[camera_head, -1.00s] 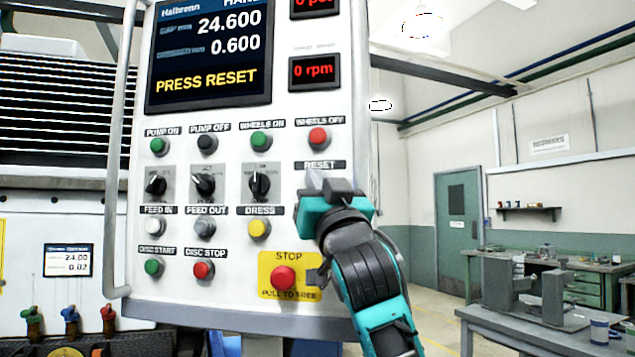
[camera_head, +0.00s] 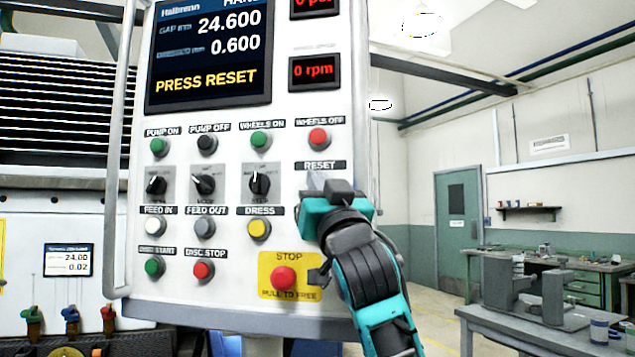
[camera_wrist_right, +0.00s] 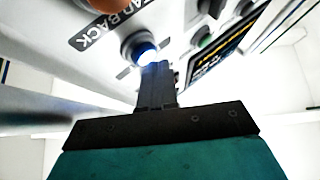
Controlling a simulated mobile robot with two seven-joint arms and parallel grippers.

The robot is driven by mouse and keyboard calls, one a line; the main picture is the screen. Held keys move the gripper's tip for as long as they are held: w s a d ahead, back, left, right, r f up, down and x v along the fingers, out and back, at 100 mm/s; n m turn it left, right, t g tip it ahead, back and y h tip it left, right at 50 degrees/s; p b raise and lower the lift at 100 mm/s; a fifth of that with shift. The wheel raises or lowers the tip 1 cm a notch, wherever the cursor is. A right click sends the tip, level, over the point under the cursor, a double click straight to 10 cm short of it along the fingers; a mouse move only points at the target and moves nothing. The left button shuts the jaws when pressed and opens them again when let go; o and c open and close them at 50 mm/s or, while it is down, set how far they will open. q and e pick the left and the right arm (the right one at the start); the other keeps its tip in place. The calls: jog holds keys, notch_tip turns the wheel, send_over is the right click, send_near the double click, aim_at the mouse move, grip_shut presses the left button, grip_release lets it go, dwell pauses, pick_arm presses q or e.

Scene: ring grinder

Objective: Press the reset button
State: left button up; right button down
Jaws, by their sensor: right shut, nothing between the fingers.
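The RESET label (camera_head: 320,165) is on the right side of the white control panel (camera_head: 225,285). My right gripper (camera_head: 317,182) is just below that label and covers the spot under it, so the button is hidden in the head view. In the right wrist view, the reset button (camera_wrist_right: 146,53) is a round button glowing blue-white in a dark ring. The shut, empty fingers of my right gripper (camera_wrist_right: 156,68) reach its near edge in the picture. I cannot tell whether they touch it. The panel screen (camera_head: 208,55) reads PRESS RESET. My left gripper is not in view.
The red stop button (camera_head: 283,278) on its yellow plate is just left of and below my right gripper. The yellow dress button (camera_head: 259,229) and several knobs and buttons are further left. A grey handrail (camera_head: 112,200) runs down the panel's left edge. Workbenches stand far right.

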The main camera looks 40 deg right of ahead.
jog(key=shift+w+d, duration=0.45)
jog(key=shift+d, duration=0.1)
dwell(1.2)
jog(key=shift+s+a+f, duration=0.1)
jog(key=shift+s+a, duration=0.45)
jog(key=shift+s, duration=0.15)
jog(key=s+a, duration=0.3)
jog(key=shift+s+a+p, duration=0.25)
jog(key=shift+a+p, duration=0.05)
jog(key=shift+a, duration=0.1)
dwell(0.9)
